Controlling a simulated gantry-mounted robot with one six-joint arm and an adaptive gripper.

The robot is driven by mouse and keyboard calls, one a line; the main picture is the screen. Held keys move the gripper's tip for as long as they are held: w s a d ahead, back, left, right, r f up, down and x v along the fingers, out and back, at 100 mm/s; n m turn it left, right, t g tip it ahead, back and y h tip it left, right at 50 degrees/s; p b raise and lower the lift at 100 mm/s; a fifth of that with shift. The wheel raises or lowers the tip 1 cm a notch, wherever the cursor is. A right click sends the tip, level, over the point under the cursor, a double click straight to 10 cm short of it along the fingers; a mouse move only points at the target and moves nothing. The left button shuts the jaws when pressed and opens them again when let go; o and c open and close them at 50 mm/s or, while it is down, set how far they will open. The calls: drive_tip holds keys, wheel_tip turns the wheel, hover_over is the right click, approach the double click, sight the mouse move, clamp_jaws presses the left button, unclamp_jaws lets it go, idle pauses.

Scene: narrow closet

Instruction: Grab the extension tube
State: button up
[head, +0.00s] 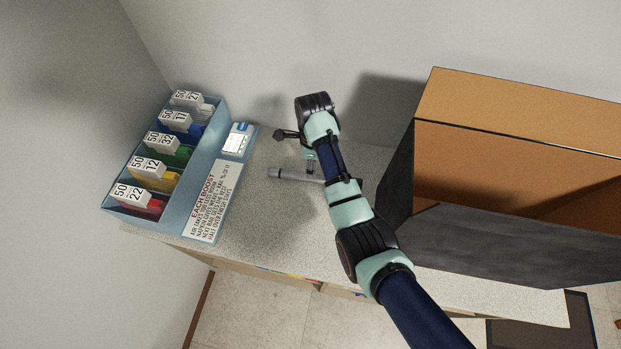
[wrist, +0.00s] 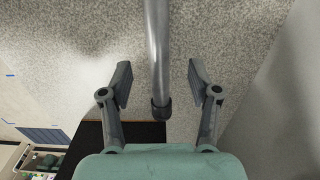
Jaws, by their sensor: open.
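The extension tube (head: 296,175) is a grey, straight tube lying on the speckled counter, with its middle partly hidden behind my arm in the head view. In the wrist view the tube (wrist: 157,45) runs down from the top edge and ends in a dark collar (wrist: 161,108). My gripper (wrist: 159,78) is open, with one finger on each side of the tube and a visible gap on both sides. In the head view my gripper (head: 310,164) is over the tube and mostly hidden by my wrist. I cannot tell its exact height above the tube.
A blue rack (head: 220,125) of numbered coloured cards stands at the left of the counter (head: 260,220). A large open box (head: 500,235), dark outside and orange-brown inside, stands at the right. Walls close in behind and at the left.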

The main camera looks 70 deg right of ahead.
wheel_tip(320, 180, down, 7)
drive_tip(key=shift+s+a+f+b, duration=0.1)
drive_tip(key=shift+a+f+b, duration=0.05)
drive_tip(key=shift+b, duration=0.45)
clamp_jaws()
